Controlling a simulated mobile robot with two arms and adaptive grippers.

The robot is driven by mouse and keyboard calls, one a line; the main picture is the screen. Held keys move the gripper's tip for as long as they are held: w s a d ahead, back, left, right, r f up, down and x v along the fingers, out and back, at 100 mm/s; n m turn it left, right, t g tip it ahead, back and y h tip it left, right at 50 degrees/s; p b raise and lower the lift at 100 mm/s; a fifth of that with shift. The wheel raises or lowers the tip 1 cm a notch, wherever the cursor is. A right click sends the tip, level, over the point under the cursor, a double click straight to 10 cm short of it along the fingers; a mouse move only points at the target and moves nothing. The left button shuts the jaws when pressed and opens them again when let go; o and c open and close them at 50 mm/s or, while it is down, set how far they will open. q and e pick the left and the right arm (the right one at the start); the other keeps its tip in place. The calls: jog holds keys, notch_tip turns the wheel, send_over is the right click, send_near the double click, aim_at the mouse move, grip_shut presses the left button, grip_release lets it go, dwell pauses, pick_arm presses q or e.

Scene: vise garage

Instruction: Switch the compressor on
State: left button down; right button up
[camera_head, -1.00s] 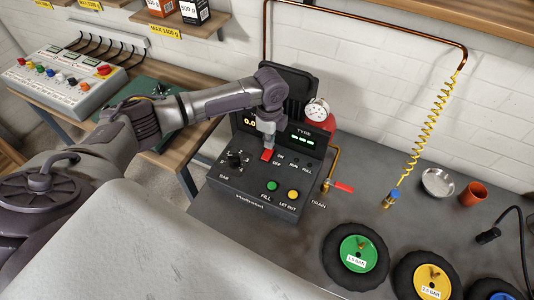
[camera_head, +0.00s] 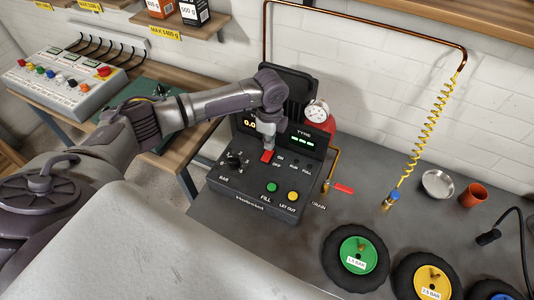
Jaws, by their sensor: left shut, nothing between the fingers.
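The compressor (camera_head: 262,203) is a black control box on the grey bench, with a lit display, a BAR knob (camera_head: 234,160), a green FILL button (camera_head: 271,187) and a yellow LET OUT button (camera_head: 293,196). A red rocker switch (camera_head: 267,156) marked ON and OFF sits on its top panel. My left gripper (camera_head: 268,148) is shut and empty, pointing down right at the red switch; its fingertips partly hide it. I cannot tell whether they touch it or which way it is tipped. My right gripper is not in view.
A pressure gauge (camera_head: 317,112) stands behind the box, and a red-handled drain valve (camera_head: 343,188) sticks out at its right. A yellow coiled hose (camera_head: 419,140) hangs over the bench. Wheels with green (camera_head: 358,255) and yellow (camera_head: 432,282) hubs lie at the front right.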

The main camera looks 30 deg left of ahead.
aim_at(269, 152)
pick_arm(q)
jog(key=shift+f+b, duration=0.55)
jog(key=shift+f, duration=0.65)
dwell(0.6)
notch_tip(269, 152, up, 7)
jog(key=p, duration=0.7)
jog(key=shift+r+p, duration=0.1)
jog(key=shift+p, duration=0.25)
dwell(0.4)
